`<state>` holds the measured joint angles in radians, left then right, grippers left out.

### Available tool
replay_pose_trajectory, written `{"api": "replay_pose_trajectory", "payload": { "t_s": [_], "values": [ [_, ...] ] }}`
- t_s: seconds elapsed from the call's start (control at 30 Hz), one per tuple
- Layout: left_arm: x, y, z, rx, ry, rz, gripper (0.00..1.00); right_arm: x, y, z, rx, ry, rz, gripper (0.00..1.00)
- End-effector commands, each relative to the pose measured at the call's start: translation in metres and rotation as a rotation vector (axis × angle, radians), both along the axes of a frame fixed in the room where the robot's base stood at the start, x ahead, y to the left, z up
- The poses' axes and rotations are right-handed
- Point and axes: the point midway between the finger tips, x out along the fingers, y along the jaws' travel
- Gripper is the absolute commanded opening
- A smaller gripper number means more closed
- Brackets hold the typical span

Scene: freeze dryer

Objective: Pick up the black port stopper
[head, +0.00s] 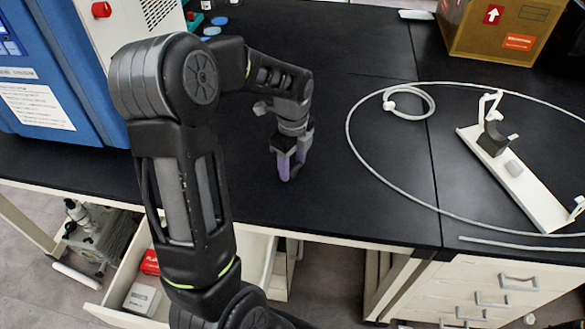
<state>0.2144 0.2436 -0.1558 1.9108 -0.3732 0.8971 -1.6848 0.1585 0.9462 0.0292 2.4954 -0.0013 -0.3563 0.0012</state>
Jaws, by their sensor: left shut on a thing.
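My left gripper (291,160) points down over the black bench top, right of the blue machine, with its purple fingertips low near the surface. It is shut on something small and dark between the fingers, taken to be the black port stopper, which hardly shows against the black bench. I cannot tell whether it touches the bench. My right gripper is not in view.
A blue machine (95,120) stands at the left. A white tube (352,150) loops over the bench around a white board (520,185) with a dark grey holder. A cardboard box (495,30) is at the back right. An open drawer (255,262) is below the front edge.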

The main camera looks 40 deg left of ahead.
Motion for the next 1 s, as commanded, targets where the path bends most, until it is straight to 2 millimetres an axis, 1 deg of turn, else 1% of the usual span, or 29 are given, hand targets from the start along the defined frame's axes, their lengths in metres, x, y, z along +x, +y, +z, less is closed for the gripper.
{"api": "replay_pose_trajectory", "payload": {
  "t_s": [0.17,0.27,0.53,0.6,0.7,0.8,1.0],
  "values": [
    [0.001,0.000,0.007,0.001,-0.003,0.000,0.13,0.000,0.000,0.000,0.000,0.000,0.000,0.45],
    [0.001,0.001,0.020,0.001,-0.005,0.001,0.13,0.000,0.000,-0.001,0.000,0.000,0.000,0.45],
    [0.001,0.000,0.072,0.000,-0.005,0.000,0.13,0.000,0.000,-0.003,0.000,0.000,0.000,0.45],
    [0.001,0.000,0.083,0.000,-0.004,0.000,0.13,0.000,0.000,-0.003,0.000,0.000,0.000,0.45],
    [0.001,0.000,0.095,0.000,-0.003,0.000,0.13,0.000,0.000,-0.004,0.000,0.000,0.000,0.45],
    [0.000,0.000,0.100,0.000,0.000,0.000,0.13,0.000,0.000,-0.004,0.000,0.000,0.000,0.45],
    [0.000,0.000,0.100,0.000,0.000,0.000,0.13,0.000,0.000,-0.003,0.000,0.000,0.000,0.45]
  ]
}}
